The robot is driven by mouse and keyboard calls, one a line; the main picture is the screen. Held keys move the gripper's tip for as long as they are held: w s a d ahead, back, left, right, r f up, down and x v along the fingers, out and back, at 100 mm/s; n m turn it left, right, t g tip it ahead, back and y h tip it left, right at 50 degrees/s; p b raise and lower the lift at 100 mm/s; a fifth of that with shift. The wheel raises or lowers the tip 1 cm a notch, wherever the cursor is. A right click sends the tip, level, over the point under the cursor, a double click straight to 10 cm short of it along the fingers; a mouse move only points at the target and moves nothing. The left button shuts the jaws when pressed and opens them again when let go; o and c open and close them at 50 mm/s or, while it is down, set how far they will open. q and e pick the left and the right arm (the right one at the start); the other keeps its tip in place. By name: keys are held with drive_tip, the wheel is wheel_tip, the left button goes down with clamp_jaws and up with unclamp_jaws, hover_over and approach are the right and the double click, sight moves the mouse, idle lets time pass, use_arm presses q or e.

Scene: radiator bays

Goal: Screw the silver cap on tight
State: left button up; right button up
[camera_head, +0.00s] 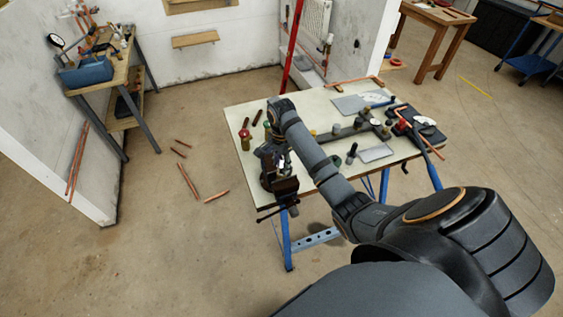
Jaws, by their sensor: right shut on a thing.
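My right arm reaches from the lower right across the workbench (318,105). My right gripper (277,160) points down at the bench's left front corner, just above a dark vise (281,184). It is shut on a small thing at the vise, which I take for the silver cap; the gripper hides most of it. I cannot make out the thread or how the cap sits. My left gripper is not in view.
A red and brass fitting (245,138) stands left of the gripper. A dark pipe assembly (352,130), a blue-black bottle (351,153) and a grey plate (376,153) lie to the right. Copper pipes (187,181) lie on the floor. A side bench (105,75) stands at left.

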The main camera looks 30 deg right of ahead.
drive_tip(key=shift+f, duration=0.2)
drive_tip(key=o, duration=1.2)
drive_tip(key=shift+o, duration=0.2)
drive_tip(key=shift+r, duration=0.1)
